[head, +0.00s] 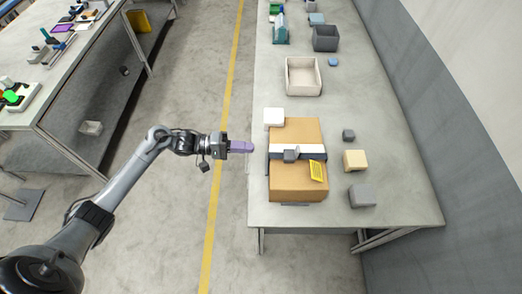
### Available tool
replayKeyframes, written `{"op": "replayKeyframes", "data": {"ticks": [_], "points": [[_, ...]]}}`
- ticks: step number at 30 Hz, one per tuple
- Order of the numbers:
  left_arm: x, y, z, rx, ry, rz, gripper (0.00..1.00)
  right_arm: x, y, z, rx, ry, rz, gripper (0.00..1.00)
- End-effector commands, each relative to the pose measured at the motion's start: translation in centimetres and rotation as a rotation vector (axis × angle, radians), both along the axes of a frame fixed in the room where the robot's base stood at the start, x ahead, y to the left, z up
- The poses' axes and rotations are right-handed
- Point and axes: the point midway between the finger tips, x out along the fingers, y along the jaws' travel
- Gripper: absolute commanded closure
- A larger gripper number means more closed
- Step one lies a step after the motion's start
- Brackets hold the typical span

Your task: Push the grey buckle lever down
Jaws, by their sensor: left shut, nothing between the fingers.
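The grey buckle lever (291,154) sits on a white strap (314,151) that runs across a brown cardboard box (297,186). The box lies near the left edge of the table. The lever is too small to tell its exact angle. My left gripper (248,147) is shut, with purple fingers, and holds nothing. It is just left of the box, about level with the strap, and apart from the lever. My right gripper is not in view.
A white block (274,117) touches or nearly touches the box's far left corner. Small grey and tan blocks (355,160) lie right of the box. A beige open bin (303,77) stands farther back on the table (400,190). A grey wall borders the right.

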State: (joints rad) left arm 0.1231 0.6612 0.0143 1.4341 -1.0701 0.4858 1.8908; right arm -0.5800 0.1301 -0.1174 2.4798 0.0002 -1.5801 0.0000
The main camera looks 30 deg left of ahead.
Motion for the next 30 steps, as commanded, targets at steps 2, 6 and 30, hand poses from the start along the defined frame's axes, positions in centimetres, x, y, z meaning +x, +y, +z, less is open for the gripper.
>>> {"op": "replayKeyframes", "data": {"ticks": [2,6,30], "points": [[0.5,-0.7,0.1,-0.002,-0.002,0.0,1.0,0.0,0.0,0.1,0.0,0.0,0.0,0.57],[1.5,-2.5,-0.1,-0.003,-0.003,0.0,1.0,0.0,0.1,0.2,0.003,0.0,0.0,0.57],[6.8,-11.4,-1.2,0.001,-0.001,0.001,1.0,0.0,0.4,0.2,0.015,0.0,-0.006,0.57]]}}
